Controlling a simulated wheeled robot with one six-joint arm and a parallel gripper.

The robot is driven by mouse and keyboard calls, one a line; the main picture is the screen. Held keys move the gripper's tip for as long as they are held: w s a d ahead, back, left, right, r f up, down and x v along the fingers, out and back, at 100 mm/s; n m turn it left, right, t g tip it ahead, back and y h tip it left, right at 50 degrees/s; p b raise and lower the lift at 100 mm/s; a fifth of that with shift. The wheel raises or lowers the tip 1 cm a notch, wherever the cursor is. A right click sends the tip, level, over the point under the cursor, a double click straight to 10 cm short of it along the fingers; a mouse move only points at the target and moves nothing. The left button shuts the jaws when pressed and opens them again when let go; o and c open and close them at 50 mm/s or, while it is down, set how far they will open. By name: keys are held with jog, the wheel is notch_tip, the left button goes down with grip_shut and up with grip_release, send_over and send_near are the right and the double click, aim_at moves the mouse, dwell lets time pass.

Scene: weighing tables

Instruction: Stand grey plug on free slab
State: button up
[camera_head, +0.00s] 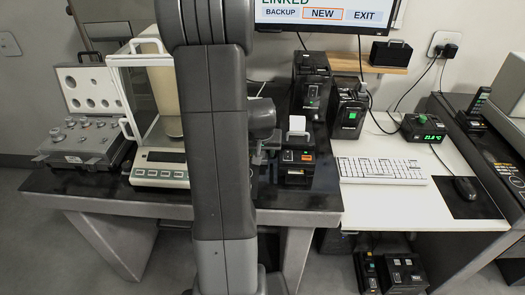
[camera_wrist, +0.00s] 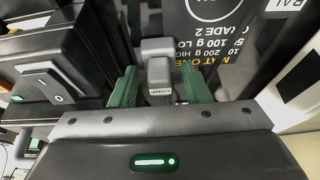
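A grey plug (camera_wrist: 160,72) with a small "COMP" label is in the wrist view, between the two green fingers of my gripper (camera_wrist: 158,80). The fingers are apart, with a narrow gap seeming to show on each side of the plug. In the head view my arm blocks the middle, and I cannot make out the plug there. A dark slab top (camera_head: 60,182) lies on the weighing table at left; it carries several devices. I cannot tell which surface is the free slab.
A glass-sided balance (camera_head: 160,172) and a grey case with knobs (camera_head: 82,142) stand left of my arm. A small black printer (camera_head: 298,165) stands just right of it. Black boxes (camera_head: 350,108), a keyboard (camera_head: 380,170) and a mouse (camera_head: 465,188) are farther right. The white desk front (camera_head: 400,212) is clear.

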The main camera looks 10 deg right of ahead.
jog(key=shift+o, duration=0.7)
jog(key=shift+r, duration=0.55)
jog(key=p+v, duration=0.1)
jog(key=v, duration=1)
jog(key=shift+s, duration=0.25)
jog(key=shift+a, duration=0.1)
jog(key=b+x, duration=0.1)
jog(key=x, duration=1.1)
jog(key=shift+f, duration=0.1)
jog(key=shift+w+r, duration=0.1)
jog(key=shift+r, duration=0.1)
